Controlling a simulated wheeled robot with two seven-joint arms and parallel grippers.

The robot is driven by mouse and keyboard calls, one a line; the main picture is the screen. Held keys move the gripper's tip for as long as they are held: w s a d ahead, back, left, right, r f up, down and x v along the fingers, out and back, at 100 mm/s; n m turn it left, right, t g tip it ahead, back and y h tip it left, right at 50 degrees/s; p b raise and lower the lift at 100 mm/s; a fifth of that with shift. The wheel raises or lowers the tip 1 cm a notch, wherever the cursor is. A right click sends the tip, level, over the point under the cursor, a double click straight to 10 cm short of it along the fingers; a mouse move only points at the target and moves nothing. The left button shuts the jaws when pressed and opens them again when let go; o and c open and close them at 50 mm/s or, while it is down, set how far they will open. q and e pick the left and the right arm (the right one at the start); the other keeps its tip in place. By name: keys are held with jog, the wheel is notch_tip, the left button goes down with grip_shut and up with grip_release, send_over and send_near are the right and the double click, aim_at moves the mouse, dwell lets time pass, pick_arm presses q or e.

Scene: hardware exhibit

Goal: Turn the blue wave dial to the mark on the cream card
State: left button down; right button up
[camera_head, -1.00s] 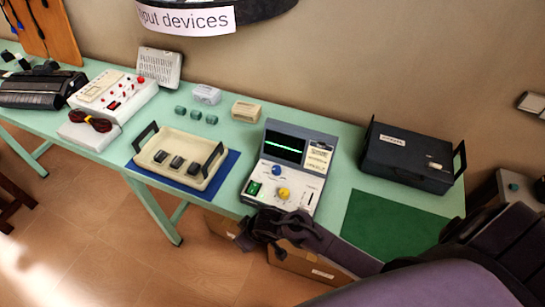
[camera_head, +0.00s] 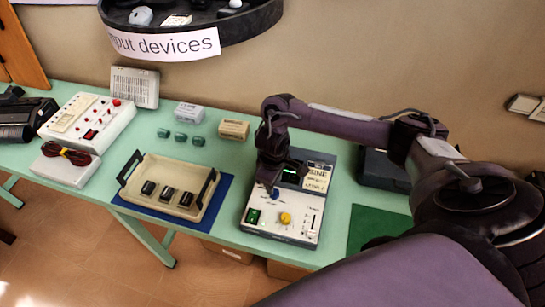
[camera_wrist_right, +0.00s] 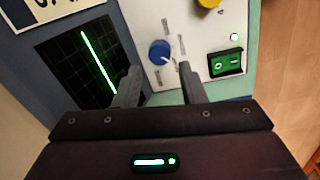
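The instrument (camera_head: 282,238) stands on the green table, with a dark screen and a pale panel. Its blue dial (camera_head: 274,193) sits near the panel's top left; in the right wrist view the blue dial (camera_wrist_right: 159,51) shows a small white pointer line. The cream card (camera_head: 315,178) is beside the screen, and its edge shows in the right wrist view (camera_wrist_right: 42,12). My right gripper (camera_wrist_right: 158,70) is open, its fingers over the instrument on either side of the dial's line, apparently apart from it. In the head view the right gripper (camera_head: 275,181) partly hides the screen. My left gripper is out of view.
A yellow knob (camera_head: 285,218), a green switch (camera_head: 254,216) and a slider share the panel. A cream tray (camera_head: 185,205) with dark blocks is to the left. A dark box (camera_head: 382,170) is behind my right arm. A green mat (camera_head: 370,226) lies to the right.

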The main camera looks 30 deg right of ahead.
aim_at(275, 193)
notch_tip(275, 193, down, 5)
jog(key=shift+w+d+f, duration=0.1)
jog(key=shift+f, duration=0.05)
jog(key=c, duration=0.7)
